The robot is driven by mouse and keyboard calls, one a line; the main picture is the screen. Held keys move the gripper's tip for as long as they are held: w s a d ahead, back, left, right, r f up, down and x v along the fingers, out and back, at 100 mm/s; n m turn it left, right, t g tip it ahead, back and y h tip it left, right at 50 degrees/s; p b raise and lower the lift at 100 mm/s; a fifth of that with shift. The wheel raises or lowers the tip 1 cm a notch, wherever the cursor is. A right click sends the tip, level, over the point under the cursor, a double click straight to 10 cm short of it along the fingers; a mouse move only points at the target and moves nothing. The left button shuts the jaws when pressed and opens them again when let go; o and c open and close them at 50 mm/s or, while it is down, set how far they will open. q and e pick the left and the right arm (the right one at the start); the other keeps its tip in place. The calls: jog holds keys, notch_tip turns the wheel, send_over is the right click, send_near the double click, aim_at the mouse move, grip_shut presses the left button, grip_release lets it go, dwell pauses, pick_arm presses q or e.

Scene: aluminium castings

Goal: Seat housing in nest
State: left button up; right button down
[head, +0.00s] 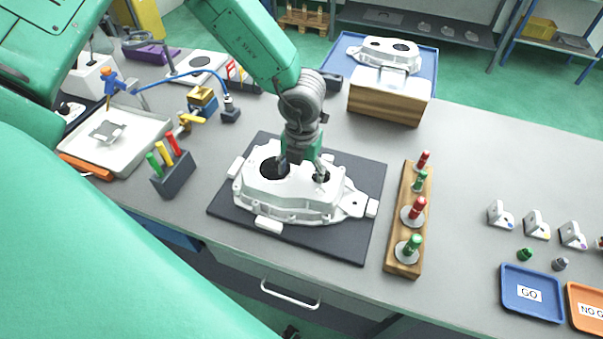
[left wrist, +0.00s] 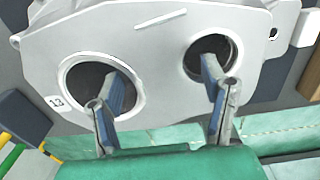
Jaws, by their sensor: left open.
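The housing (head: 290,204) is a pale grey casting with two round bores. It lies on the dark nest plate (head: 340,248), among white locating blocks (head: 268,223). I cannot tell whether it sits fully down. My left gripper (head: 302,172) is over the housing, pointing down, its fingers spread. In the left wrist view the housing (left wrist: 155,45) fills the upper part, marked 13 beside one bore. The left gripper's fingertips (left wrist: 160,78) overlap the two bores, one at each; how deep they reach is unclear. My right gripper is not in view.
A wooden gauge rack (head: 405,235) with red and green plugs stands right of the nest plate. Behind are a wooden block (head: 388,104) and a blue tray (head: 345,50) with another casting. A dark holder (head: 174,181) stands left. Blue GO tray (head: 531,293) lies front right.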

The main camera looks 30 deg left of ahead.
aim_at(301, 174)
pick_arm(q)
notch_tip(301, 174, up, 11)
dwell(0.3)
jog(key=shift+d+f, duration=0.1)
dwell(0.4)
